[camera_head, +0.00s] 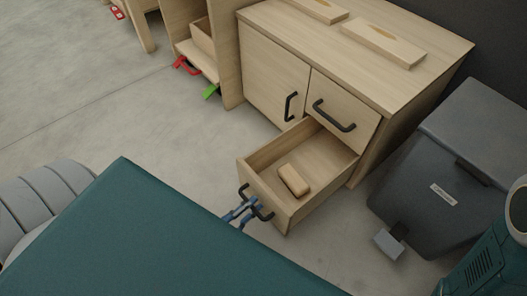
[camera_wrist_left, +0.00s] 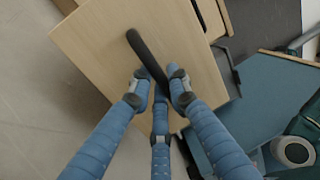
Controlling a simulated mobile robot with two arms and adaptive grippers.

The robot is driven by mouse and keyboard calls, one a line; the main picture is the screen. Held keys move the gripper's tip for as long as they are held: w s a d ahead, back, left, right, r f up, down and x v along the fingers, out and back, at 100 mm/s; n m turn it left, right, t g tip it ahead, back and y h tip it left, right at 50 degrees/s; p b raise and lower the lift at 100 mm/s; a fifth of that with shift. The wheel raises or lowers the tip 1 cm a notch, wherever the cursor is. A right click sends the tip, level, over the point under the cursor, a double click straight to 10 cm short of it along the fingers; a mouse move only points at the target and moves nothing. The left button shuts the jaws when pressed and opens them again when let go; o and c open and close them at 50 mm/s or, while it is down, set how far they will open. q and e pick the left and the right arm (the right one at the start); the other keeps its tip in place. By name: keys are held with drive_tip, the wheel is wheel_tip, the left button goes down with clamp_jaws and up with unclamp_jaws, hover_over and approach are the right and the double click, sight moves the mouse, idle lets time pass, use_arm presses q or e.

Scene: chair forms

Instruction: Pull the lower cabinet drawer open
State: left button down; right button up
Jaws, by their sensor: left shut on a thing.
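The wooden cabinet (camera_head: 375,45) stands at the back right in the head view. Its lower drawer (camera_head: 264,199) is pulled well out, and a small wooden block (camera_head: 294,180) lies inside it. My left gripper (camera_head: 240,211) is at the drawer front, with its blue fingers shut on the dark lower drawer handle (camera_head: 262,212). In the left wrist view the fingers (camera_wrist_left: 160,92) close around the dark handle bar (camera_wrist_left: 143,55) in front of the pale drawer panel (camera_wrist_left: 100,45). My right gripper is not in view.
The upper drawer (camera_head: 343,112) and the cabinet door (camera_head: 272,75) are shut. A grey pedal bin (camera_head: 440,165) stands right of the cabinet. Wooden boards (camera_head: 383,42) lie on the cabinet top.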

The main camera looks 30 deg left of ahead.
use_arm(q)
drive_tip(key=shift+s+a+r, duration=0.1)
drive_tip(key=shift+s+a, duration=0.15)
drive_tip(key=shift+s, duration=0.4)
drive_tip(key=shift+s+a, duration=0.25)
drive_tip(key=shift+s, duration=0.35)
drive_tip(key=c, duration=1.7)
unclamp_jaws()
drive_tip(key=r, duration=1)
drive_tip(key=shift+w+a+r, duration=0.15)
drive_tip(key=shift+w+r, duration=0.1)
drive_tip(key=shift+r, duration=0.05)
wheel_tip(320, 180, down, 9)
drive_tip(key=g+y, duration=0.2)
drive_tip(key=g, duration=0.1)
drive_tip(key=s+a+f, duration=0.1)
drive_tip(key=s, duration=0.3)
drive_tip(key=s+a+f, duration=0.1)
drive_tip(key=s+a, duration=0.1)
drive_tip(key=s, duration=0.2)
drive_tip(key=s+a+f, duration=0.1)
drive_tip(key=s, duration=0.3)
drive_tip(key=shift+a, duration=0.35)
